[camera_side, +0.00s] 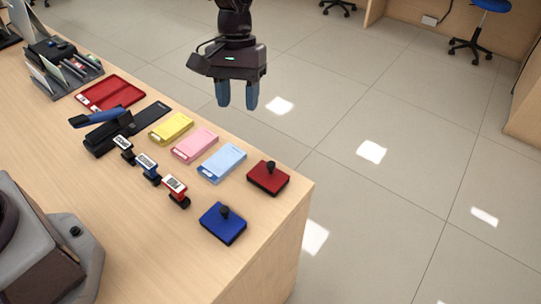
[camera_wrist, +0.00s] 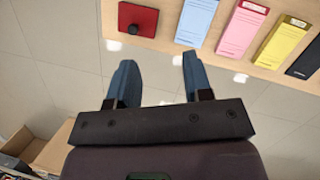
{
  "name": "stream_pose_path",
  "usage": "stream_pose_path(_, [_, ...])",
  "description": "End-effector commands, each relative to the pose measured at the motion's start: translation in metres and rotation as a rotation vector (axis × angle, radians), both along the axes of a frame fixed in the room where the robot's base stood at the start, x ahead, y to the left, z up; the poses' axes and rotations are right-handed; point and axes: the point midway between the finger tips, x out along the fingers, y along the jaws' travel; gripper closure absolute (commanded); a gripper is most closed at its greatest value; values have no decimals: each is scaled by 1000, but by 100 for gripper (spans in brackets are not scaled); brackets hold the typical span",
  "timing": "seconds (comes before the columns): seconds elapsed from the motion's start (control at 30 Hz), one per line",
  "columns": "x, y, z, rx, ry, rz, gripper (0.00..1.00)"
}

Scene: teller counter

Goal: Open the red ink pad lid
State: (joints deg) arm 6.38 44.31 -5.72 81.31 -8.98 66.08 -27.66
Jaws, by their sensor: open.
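The red ink pad (camera_side: 268,179) sits near the far right corner of the counter, with its red lid shut and a black knob on top. It also shows in the wrist view (camera_wrist: 143,20), at the top left of centre. My gripper (camera_side: 237,97) is open and empty, with its two blue fingers apart. In the side view it hangs in the air, above and left of the red ink pad in the picture. In the wrist view its fingertips (camera_wrist: 158,60) lie below the pad, not touching it.
A blue ink pad (camera_side: 222,224) with a black knob stands near the front edge. Light blue (camera_side: 222,162), pink (camera_side: 194,145) and yellow (camera_side: 171,128) pads lie in a row. Several small stamps (camera_side: 148,167) stand beside them. A red tray (camera_side: 109,92) and a stapler (camera_side: 101,121) are farther left.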

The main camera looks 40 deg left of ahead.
Motion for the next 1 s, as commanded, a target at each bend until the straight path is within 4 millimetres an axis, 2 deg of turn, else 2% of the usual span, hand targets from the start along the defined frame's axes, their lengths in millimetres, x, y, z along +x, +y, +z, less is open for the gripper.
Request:
stream_pose_path(0.03, [10, -8, -18, -6, 37, 48, 54])
stream_pose_path(0.13, [27, -21, -35, -14, 86, 155, 54])
stream_pose_path(0.2, [38, -26, -35, -17, 101, 227, 54])
stream_pose_path(0.3, [51, -31, -15, -23, 99, 326, 54])
stream_pose_path(0.47, [46, -31, -17, 1, 140, 397, 54])
stream_pose_path(0.57, [44, -34, -26, 3, 141, 401, 54])
stream_pose_path(1.0, [20, -57, -105, 2, 141, 398, 54])
